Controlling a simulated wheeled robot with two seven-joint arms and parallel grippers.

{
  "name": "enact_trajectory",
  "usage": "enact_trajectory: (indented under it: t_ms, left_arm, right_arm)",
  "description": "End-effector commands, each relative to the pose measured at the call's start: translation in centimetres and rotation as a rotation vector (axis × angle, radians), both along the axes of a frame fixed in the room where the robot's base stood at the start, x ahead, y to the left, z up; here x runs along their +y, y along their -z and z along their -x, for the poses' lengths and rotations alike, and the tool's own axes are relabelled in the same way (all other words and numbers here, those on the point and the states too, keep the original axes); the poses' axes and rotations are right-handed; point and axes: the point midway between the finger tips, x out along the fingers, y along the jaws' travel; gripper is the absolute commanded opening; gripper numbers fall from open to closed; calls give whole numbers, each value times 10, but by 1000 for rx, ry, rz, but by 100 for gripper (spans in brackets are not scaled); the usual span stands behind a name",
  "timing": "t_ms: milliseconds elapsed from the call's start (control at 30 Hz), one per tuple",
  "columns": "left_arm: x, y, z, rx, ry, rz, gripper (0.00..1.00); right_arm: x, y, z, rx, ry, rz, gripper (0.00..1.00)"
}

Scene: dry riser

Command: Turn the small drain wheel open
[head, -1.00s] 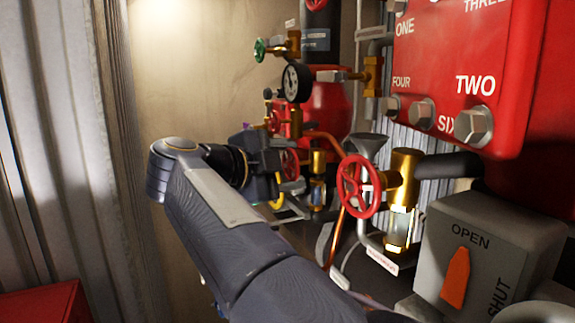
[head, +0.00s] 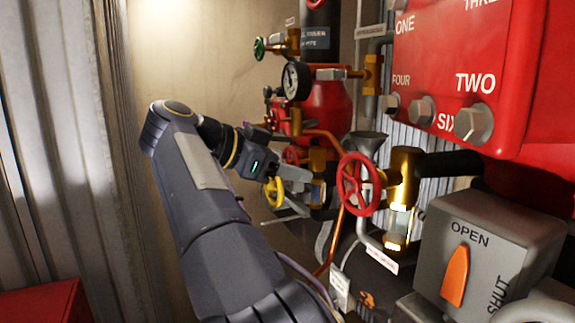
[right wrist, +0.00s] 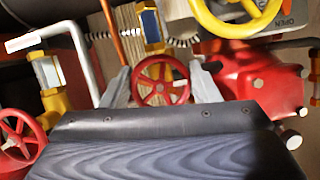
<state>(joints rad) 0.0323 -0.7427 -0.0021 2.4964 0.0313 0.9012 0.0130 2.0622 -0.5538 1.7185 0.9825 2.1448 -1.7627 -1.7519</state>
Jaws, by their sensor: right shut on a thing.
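The small red drain wheel (right wrist: 160,80) is a spoked handwheel in the middle of the right wrist view, between my two fingers. In the head view it (head: 291,155) is partly hidden behind my gripper. My right gripper (right wrist: 162,86) is shut on it, with a grey finger on either side of the rim. In the head view my right gripper (head: 296,173) reaches in from the left, just above a yellow wheel. A brass fitting with a sight glass (right wrist: 151,27) stands behind the wheel. My left gripper is not in view.
A larger red wheel (head: 359,184) on a brass valve stands to the right. A yellow wheel (head: 275,192) is close below my gripper. A grey OPEN/SHUT box (head: 500,235) and a red numbered panel (head: 455,65) fill the right side. Pipes crowd the back.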

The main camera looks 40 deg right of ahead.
Motion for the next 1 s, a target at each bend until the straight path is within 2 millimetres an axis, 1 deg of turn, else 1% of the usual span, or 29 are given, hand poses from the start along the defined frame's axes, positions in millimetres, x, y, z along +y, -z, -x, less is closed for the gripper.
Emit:
enact_trajectory:
  t_ms: [200, 433, 700, 1000]
  left_arm:
    - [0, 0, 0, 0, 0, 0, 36]
    - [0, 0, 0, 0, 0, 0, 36]
    - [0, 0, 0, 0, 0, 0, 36]
    - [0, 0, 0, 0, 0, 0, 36]
  right_arm:
    - [0, 1, 0, 160, 2, -51, 33]
    - [0, 1, 1, 273, 0, -87, 33]
    - [1, 1, 1, 332, -1, -107, 32]
    - [1, 1, 1, 340, -1, -109, 33]
